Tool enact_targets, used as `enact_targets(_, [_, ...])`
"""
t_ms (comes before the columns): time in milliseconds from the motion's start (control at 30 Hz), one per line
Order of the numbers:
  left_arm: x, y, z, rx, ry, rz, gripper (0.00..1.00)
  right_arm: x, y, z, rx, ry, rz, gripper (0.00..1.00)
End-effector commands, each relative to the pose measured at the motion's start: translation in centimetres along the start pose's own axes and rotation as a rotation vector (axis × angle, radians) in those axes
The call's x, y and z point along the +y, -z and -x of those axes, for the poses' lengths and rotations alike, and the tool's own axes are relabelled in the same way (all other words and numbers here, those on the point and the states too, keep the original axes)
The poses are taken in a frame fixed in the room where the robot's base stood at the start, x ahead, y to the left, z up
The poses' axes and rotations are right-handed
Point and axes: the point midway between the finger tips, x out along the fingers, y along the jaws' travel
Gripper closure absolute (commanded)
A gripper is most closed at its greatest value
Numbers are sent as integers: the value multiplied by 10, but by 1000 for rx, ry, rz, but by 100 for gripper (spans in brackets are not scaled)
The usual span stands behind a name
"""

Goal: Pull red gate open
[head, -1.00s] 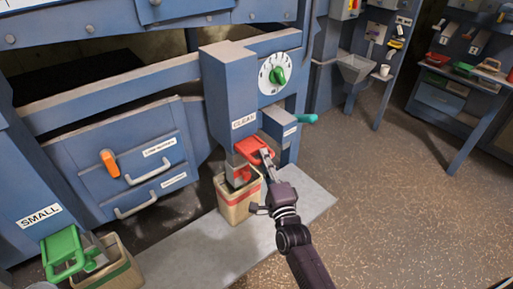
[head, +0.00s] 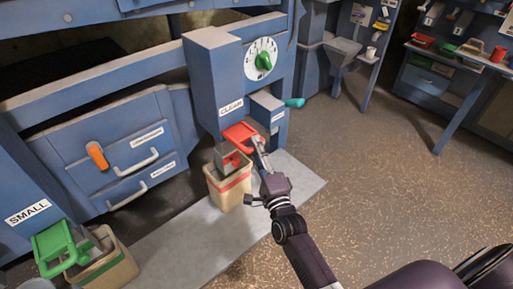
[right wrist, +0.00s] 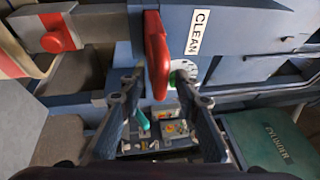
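The red gate handle (head: 238,134) sticks out under the blue CLEAN chute (head: 215,80). A grey metal spout (head: 228,160) sits below it, above a tan bin with a red stripe (head: 230,188). My right gripper (head: 261,150) is at the handle's outer end. In the right wrist view, the red handle (right wrist: 157,55) reaches down between the spread fingers of my right gripper (right wrist: 160,88). Gaps show on both sides, so it looks open around the handle. My left gripper is not in view.
A green gate handle (head: 54,247) and another bin (head: 108,265) stand at the SMALL chute on the lower left. A dial with a green knob (head: 263,62) and a teal handle (head: 295,103) are close by. The floor to the right is clear.

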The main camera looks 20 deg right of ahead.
Motion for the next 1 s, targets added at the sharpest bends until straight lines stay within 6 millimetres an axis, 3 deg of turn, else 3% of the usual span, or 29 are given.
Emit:
enact_targets(533, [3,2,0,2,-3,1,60,1,0,100,0,-3,1,70])
enact_targets(700, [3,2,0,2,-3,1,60,0,1,114,1,-1,1,70])
enact_targets(1000, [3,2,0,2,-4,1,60,0,1,116,1,0,0,70])
